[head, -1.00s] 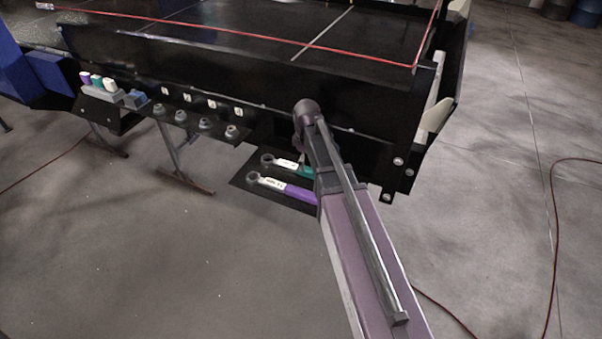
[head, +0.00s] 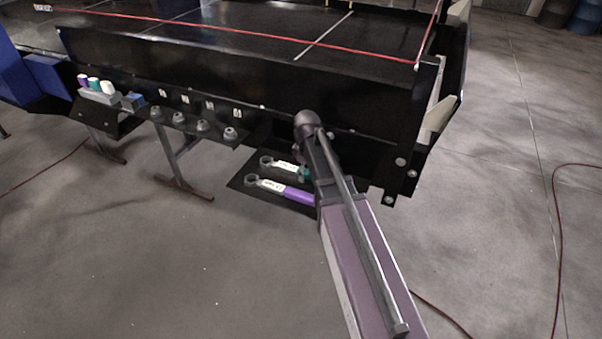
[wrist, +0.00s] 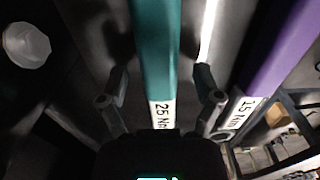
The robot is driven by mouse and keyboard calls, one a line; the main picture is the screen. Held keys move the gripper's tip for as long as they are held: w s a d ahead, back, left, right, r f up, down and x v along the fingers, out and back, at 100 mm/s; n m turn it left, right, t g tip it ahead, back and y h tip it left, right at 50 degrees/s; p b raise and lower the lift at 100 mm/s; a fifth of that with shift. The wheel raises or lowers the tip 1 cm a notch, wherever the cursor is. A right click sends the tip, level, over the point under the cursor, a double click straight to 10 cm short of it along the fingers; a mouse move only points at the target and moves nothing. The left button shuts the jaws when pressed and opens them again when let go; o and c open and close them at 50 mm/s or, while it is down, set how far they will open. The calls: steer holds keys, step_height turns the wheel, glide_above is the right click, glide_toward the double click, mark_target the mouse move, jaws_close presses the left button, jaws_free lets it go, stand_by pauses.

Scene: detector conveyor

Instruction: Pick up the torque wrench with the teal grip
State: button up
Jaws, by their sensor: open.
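The torque wrench with the teal grip (head: 305,171) lies on a dark shelf at the conveyor's side, its ring head to the left. My arm hides much of its grip in the head view. In the wrist view its teal grip (wrist: 155,50) and "25 Nm" label run between the fingers of my gripper (wrist: 161,75). The fingers are open, one on each side, with gaps to the grip. Their height relative to it is hard to tell. A wrench with a purple grip (head: 298,195) lies alongside; its grip (wrist: 277,50) is right of my right finger.
The conveyor's black side wall (head: 220,75) rises behind the shelf (head: 240,181). Several grey fittings (head: 203,126) stand on a ledge to the left, with capped bottles in a grey holder (head: 100,96) farther left. The floor in front is clear.

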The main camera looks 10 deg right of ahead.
jaws_close()
steer(key=shift+r, duration=0.1)
stand_by(0.4)
step_height(320, 180, up, 3)
steer(key=p, duration=0.3)
steer(key=shift+r, duration=0.1)
steer(key=shift+s+r+p, duration=0.25)
steer(key=shift+r+p, duration=0.05)
steer(key=shift+p, duration=0.25)
steer(key=s+a, duration=0.1)
steer(key=s, duration=0.4)
steer(key=s+a, duration=0.1)
steer(key=s, duration=0.4)
steer(key=s+a+r+p, duration=0.1)
steer(key=s, duration=0.4)
steer(key=shift+a, duration=0.3)
steer(key=shift+s+f, duration=0.1)
steer(key=shift+s, duration=0.05)
